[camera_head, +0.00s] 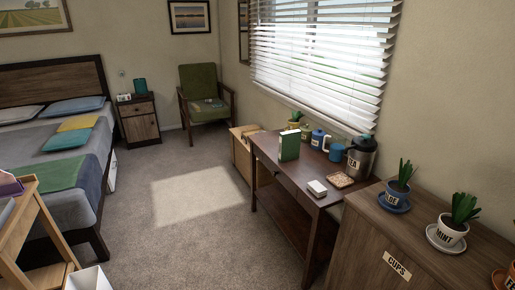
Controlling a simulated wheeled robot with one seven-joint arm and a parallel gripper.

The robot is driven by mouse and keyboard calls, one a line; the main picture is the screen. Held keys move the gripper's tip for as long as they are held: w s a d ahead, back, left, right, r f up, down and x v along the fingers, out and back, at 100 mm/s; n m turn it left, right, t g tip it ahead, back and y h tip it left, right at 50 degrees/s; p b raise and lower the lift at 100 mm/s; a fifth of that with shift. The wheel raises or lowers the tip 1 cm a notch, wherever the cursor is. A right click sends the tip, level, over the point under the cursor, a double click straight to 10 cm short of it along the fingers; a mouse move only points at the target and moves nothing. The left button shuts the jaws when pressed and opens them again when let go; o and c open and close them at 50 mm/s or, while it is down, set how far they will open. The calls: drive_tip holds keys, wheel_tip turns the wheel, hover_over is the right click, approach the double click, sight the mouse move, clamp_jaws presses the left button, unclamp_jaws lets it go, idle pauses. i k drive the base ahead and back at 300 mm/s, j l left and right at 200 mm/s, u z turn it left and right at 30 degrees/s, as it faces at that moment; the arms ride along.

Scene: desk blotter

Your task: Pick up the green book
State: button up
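A green book (289,146) stands upright near the far end of the dark wooden table (285,174), beside the window wall. My gripper is not in view.
Behind the book are a potted plant (296,118) and several mugs, including a blue mug (318,139). A wooden cabinet (374,235) stands nearer; carpet (190,245) lies clear to the left.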

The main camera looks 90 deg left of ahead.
sight(289, 143)
drive_tip(key=u, duration=2.9)
drive_tip(key=i+j+z, duration=0.1)
drive_tip(key=i+j, duration=0.3)
drive_tip(key=i+j+z, duration=0.1)
drive_tip(key=i+j, duration=0.15)
drive_tip(key=i+j+z, duration=0.1)
drive_tip(key=j, duration=0.25)
drive_tip(key=i+j+z, duration=0.1)
drive_tip(key=i+j, duration=0.25)
drive_tip(key=i+j+z, duration=0.25)
drive_tip(key=i+j, duration=0.15)
drive_tip(key=j, duration=0.3)
drive_tip(key=i+j+z, duration=0.1)
drive_tip(key=j, duration=0.25)
drive_tip(key=i+j+z, duration=0.15)
drive_tip(key=i+j, duration=0.15)
drive_tip(key=i, duration=0.2)
drive_tip(key=i+l, duration=0.15)
